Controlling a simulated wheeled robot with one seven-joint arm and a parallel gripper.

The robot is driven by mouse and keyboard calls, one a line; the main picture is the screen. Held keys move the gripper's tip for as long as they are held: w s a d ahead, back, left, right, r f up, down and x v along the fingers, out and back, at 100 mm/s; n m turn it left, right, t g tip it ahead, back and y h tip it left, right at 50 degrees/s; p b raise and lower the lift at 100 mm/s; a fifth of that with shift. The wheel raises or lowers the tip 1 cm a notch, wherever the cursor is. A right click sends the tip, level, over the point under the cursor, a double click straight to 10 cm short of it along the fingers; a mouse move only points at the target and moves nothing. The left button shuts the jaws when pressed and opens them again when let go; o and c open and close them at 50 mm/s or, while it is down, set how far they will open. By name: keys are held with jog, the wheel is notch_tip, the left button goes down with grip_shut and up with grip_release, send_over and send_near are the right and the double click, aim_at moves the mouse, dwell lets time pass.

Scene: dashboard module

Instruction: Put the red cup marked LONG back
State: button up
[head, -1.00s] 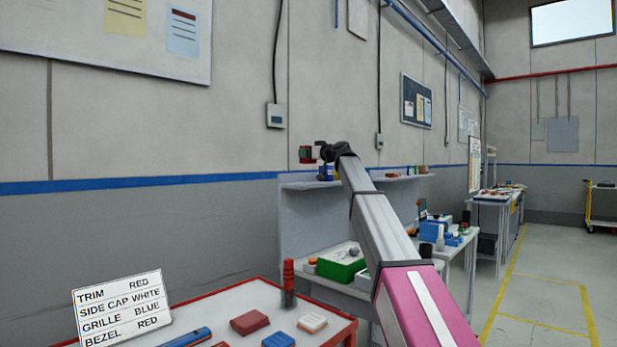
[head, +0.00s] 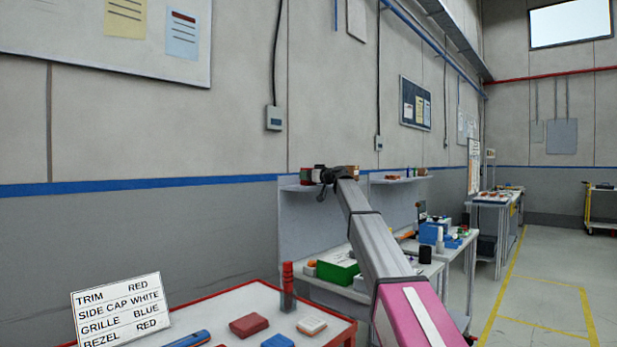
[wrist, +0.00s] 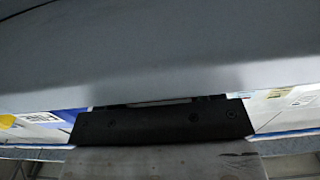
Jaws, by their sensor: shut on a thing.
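The red cup (head: 306,176) is small in the head view, at the left part of the wall shelf. Its LONG mark cannot be read from here. My gripper (head: 317,175) is shut on the cup, reaching in from the right at shelf height. Whether the cup's base touches the shelf (head: 295,187) cannot be told. In the wrist view a broad grey surface (wrist: 150,50) fills the top, and the fingertips and cup are hidden.
Brown items (head: 352,171) sit at the shelf's right end. A second shelf (head: 400,179) holds small items. Below stands a bench with a green box (head: 337,271). A red-edged table (head: 215,306) with parts and a colour list sign (head: 120,309) is in front.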

jog(key=o, duration=1.2)
jog(key=shift+c, duration=0.2)
jog(key=shift+s+d, duration=0.15)
jog(key=v, duration=1.1)
jog(key=shift+s+d, duration=0.15)
jog(key=shift+d, duration=0.1)
jog(key=shift+r, duration=0.1)
